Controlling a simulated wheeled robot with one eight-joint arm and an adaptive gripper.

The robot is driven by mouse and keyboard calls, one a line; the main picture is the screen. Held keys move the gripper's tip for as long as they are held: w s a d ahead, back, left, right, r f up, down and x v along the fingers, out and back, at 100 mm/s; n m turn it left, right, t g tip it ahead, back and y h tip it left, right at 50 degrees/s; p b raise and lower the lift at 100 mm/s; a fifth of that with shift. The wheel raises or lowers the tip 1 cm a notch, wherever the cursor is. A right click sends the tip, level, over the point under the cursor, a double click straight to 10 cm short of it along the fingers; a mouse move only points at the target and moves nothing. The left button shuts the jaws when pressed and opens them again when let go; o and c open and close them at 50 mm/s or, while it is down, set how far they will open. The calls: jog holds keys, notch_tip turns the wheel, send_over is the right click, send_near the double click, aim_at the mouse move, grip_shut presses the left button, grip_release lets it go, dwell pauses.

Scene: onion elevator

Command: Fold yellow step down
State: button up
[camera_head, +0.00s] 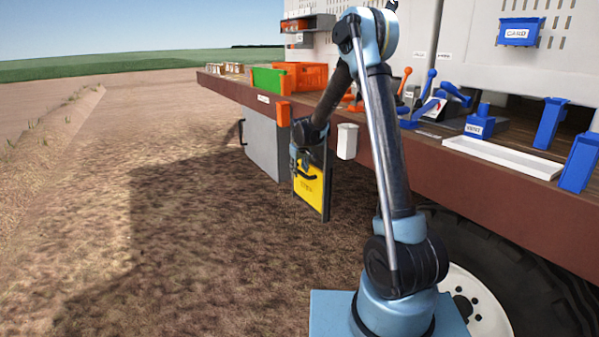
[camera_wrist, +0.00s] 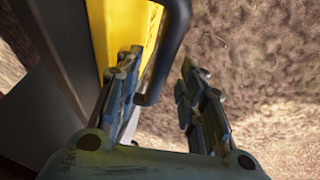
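The yellow step (camera_head: 310,188) is a yellow panel in a dark frame. It stands upright below the edge of the wagon deck in the head view. A black handle (camera_head: 306,175) sits on its face. The panel also shows at the top left of the wrist view (camera_wrist: 105,35), with the black handle bar (camera_wrist: 172,40) standing off it. My gripper (camera_wrist: 163,62) is open at the handle. One finger is on the panel side of the bar and the other on the outer side, with a gap to the outer finger. In the head view my gripper partly hides the step's upper left.
A grey box (camera_head: 262,145) hangs under the deck left of the step. An orange block (camera_head: 283,114) and a white box (camera_head: 347,141) are on the deck edge (camera_head: 235,92). A large wheel (camera_head: 500,270) is at right. The ground left of the step is clear.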

jog(key=shift+w+f, duration=0.1)
jog(key=shift+f, duration=0.15)
jog(key=shift+c, duration=0.5)
grip_shut()
